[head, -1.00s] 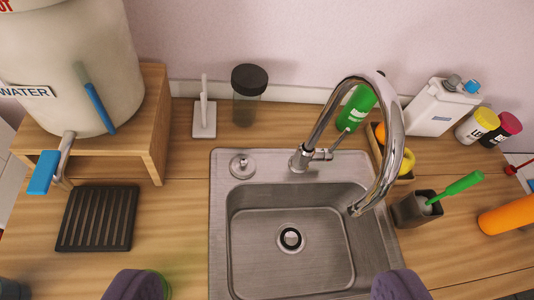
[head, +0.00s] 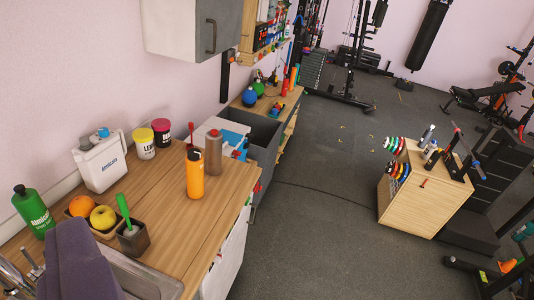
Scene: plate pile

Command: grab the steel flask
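A tall grey-brown cylindrical bottle (head: 213,153) stands upright on the counter behind an orange bottle (head: 195,176). It may be the steel flask, but the view does not settle this. Several small bottles (head: 427,136) on a wooden cabinet at right include a light grey one, too small to identify.
A fruit box (head: 105,233), green brush in a holder (head: 133,238), green bottle (head: 33,212) and white canister (head: 101,160) crowd the counter's left. The wooden cabinet (head: 415,205) stands across open dark floor (head: 310,190). Gym equipment fills the back.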

